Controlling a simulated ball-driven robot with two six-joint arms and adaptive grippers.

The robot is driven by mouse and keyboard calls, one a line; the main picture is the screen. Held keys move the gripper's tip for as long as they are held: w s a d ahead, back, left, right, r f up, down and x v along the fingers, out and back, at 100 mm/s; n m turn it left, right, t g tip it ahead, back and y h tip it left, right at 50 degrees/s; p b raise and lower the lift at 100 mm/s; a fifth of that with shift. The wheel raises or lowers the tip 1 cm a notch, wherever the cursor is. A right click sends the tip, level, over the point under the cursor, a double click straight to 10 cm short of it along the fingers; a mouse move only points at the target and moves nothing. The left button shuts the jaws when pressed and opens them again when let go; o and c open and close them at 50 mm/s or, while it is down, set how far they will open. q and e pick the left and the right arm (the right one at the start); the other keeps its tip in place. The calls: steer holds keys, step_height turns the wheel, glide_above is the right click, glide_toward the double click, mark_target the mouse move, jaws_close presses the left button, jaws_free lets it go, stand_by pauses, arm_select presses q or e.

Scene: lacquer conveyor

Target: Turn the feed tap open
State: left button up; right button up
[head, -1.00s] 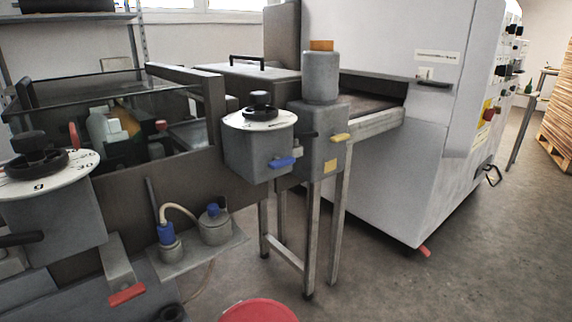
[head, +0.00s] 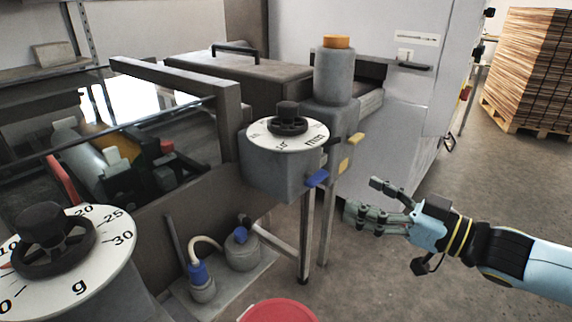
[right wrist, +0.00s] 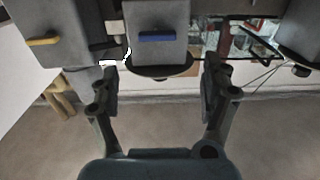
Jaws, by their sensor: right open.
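Two lever handles show on the dial machine in the head view. A blue lever (head: 317,178) sticks out low on the grey box with the mm dial (head: 280,135). A yellow lever (head: 356,138) is on the grey post behind it. I cannot tell which one is the feed tap. My right gripper (head: 362,198) is open and empty, to the right of the blue lever and below the yellow one, touching neither. In the right wrist view the blue lever (right wrist: 158,37) is between the spread fingers, farther out, and the yellow lever (right wrist: 42,41) is at left. My left gripper is not in view.
A second dial box (head: 70,245) marked g stands at lower left. A grey pump and bottle sit on a shelf (head: 235,285) below the dial box. A red bucket (head: 278,311) is at the bottom. Open floor lies right of the metal legs; stacked wood (head: 530,70) is behind.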

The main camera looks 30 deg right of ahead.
mark_target(322, 179)
steer(key=x, duration=0.8)
steer(key=shift+w+d, duration=0.1)
steer(key=shift+w, duration=0.2)
steer(key=shift+p+x, duration=0.3)
steer(key=shift+x, duration=0.45)
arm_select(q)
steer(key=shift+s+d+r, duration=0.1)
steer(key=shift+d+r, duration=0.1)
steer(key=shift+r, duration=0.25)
arm_select(e)
steer(key=shift+f, duration=0.15)
steer(key=c, duration=1.2)
